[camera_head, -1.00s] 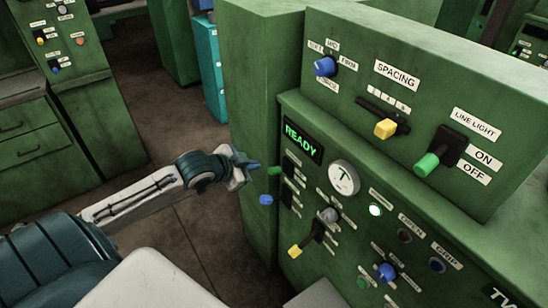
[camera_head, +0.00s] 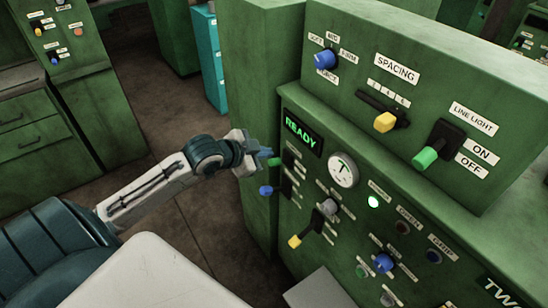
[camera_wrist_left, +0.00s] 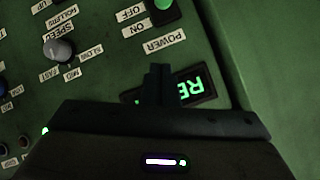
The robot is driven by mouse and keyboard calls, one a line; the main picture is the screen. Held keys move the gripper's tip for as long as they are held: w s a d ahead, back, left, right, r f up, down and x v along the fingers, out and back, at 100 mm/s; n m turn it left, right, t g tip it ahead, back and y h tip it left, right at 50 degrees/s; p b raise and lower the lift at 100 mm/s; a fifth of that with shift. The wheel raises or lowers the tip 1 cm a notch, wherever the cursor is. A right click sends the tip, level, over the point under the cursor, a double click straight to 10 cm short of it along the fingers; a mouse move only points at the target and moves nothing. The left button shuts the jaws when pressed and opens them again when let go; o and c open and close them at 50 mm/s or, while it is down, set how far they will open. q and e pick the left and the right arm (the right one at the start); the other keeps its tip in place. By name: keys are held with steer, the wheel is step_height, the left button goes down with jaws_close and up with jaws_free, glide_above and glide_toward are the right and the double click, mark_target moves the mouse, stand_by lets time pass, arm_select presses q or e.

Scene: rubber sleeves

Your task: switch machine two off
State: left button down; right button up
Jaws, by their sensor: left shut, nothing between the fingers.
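Machine two (camera_head: 345,245) is the green cabinet on the right, with part of a "TW" marking at its lower right edge. Its READY display (camera_head: 300,134) glows green. The power switch's green knob (camera_head: 275,162) is below the display at the panel's left edge. In the left wrist view the green knob (camera_wrist_left: 163,4) is at the top edge, near the OFF label; its exact setting is hard to tell. My left gripper (camera_head: 266,154) is shut and empty, close to the knob; I cannot tell if they touch. In the wrist view its fingers (camera_wrist_left: 159,82) partly cover the display.
A blue knob (camera_head: 266,190) sticks out below the green one. A grey speed knob (camera_wrist_left: 58,50) is nearby. A yellow lever (camera_head: 295,241), a dial (camera_head: 343,169) and a lit green lamp (camera_head: 373,202) share the panel. The line light switch (camera_head: 425,158) is above. Floor (camera_head: 170,125) is open on the left.

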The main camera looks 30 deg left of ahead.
arm_select(q)
steer(key=p, duration=0.2)
glide_above(279, 162)
steer(key=s+d, duration=0.1)
steer(key=d, duration=0.1)
step_height(279, 162, down, 4)
steer(key=a+f, duration=0.1)
steer(key=s+a+f+p, duration=0.1)
steer(key=f, duration=0.1)
steer(key=shift+a+f+p, duration=0.15)
steer(key=shift+a+p, duration=0.1)
steer(key=shift+p, duration=0.05)
